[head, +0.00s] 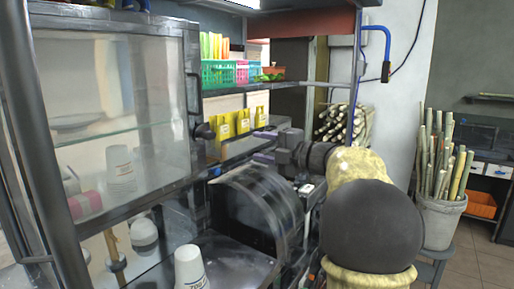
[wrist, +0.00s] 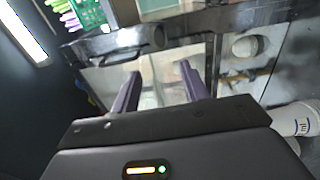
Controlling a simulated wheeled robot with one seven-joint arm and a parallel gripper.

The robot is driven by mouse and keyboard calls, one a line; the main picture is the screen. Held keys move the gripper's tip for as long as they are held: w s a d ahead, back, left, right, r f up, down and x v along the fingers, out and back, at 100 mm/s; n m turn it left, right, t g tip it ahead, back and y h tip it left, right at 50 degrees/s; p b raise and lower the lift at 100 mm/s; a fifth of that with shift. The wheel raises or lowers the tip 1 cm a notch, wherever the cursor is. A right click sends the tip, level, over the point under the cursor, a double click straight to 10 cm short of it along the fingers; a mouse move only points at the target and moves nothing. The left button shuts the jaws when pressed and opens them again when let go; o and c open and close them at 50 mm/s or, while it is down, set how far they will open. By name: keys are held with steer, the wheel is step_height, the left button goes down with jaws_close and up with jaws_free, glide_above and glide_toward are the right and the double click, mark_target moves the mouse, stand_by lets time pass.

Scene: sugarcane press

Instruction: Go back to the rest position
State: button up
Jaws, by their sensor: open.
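My gripper (head: 263,146) shows in the head view at the end of my arm, pointing left toward the glass-fronted cabinet (head: 112,110). In the wrist view my gripper (wrist: 160,82) has its two purple fingers spread apart with nothing between them. Beyond the fingers are a pale glass panel and a dark bar handle (wrist: 132,50). No contact between the fingers and the cabinet can be made out. My dark round joint and yellowish arm cover fill the lower right of the head view.
A white paper cup (head: 190,268) stands on the metal surface below the cabinet; it also shows in the wrist view (wrist: 296,119). Yellow packs (head: 243,121) and a green basket (head: 218,72) sit on shelves behind. A bucket of cane (head: 440,220) stands right.

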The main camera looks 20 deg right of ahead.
stand_by(0.3)
steer(key=s+a+f+m+g+h+p, duration=0.3)
steer(key=s+f+m+h+p, duration=0.25)
steer(key=f+m, duration=0.5)
steer(key=s+a+f+m+g+h+p, duration=0.2)
steer(key=s+f+m+g+h+p, duration=0.15)
steer(key=s+f+m+h, duration=0.5)
steer(key=s+a+f+m+g+y+p, duration=0.1)
steer(key=s+a+f+m+g, duration=0.1)
steer(key=s, duration=0.4)
steer(key=s+a+f+m+g+y+p, duration=0.1)
steer(key=s+a+f+m+g+y, duration=0.1)
steer(key=s, duration=0.4)
step_height(320, 180, down, 2)
steer(key=shift+s+a+f+m+g, duration=0.3)
steer(key=shift+a+m+g, duration=0.45)
steer(key=shift+m, duration=0.45)
